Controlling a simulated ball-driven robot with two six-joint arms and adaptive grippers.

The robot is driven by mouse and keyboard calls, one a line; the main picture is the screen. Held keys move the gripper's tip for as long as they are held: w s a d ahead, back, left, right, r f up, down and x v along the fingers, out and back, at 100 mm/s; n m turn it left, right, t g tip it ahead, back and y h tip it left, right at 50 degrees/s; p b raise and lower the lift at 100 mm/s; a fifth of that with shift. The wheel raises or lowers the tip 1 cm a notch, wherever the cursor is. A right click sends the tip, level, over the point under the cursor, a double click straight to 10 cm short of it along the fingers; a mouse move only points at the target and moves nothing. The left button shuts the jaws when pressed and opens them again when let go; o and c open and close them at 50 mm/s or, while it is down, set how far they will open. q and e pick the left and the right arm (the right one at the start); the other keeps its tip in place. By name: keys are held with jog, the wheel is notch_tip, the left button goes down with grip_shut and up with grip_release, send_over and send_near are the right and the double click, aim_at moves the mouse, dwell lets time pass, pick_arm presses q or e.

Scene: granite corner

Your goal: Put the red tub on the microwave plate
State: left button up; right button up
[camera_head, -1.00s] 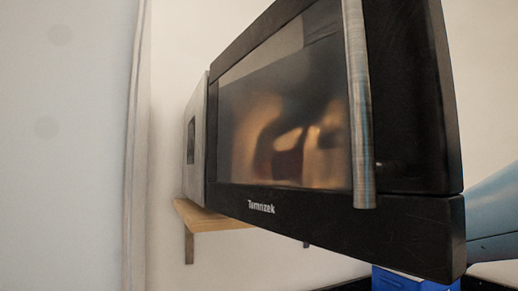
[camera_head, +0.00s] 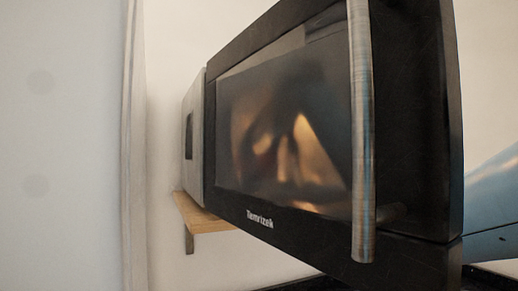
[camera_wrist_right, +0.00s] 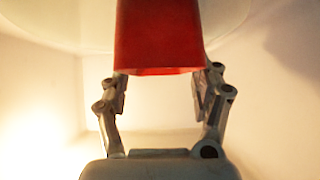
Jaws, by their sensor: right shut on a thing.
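The red tub (camera_wrist_right: 160,35) is at the top centre of the right wrist view, and its upper part runs out of the picture. My right gripper (camera_wrist_right: 160,85) is shut on it, with a finger at each side. A pale, round-edged surface (camera_wrist_right: 60,25) behind the tub looks like the microwave plate. I cannot tell whether the tub touches it. In the head view, the black microwave door (camera_head: 290,130) stands open and fills the middle, hiding the tub, plate and right gripper. My left gripper is in neither view.
The upright metal door handle (camera_head: 362,140) is at the right of the door. The silver microwave body (camera_head: 191,140) shows behind the door, on a wooden shelf (camera_head: 205,220). Pale walls (camera_wrist_right: 270,90) surround the right gripper, with a bright glow at left.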

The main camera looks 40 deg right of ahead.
jog(key=o, duration=1.6)
jog(key=shift+w+f, duration=0.1)
jog(key=shift+r, duration=0.2)
jog(key=s+a+b, duration=0.1)
jog(key=s+b, duration=0.1)
jog(key=s, duration=0.2)
jog(key=s+a+b, duration=0.1)
jog(key=s+b, duration=0.1)
jog(key=s, duration=0.2)
jog(key=s+a+b, duration=0.1)
jog(key=s+b, duration=0.1)
jog(key=s, duration=0.2)
jog(key=shift+s+a+r, duration=0.15)
jog(key=shift+s+r, duration=0.15)
jog(key=shift+s, duration=0.05)
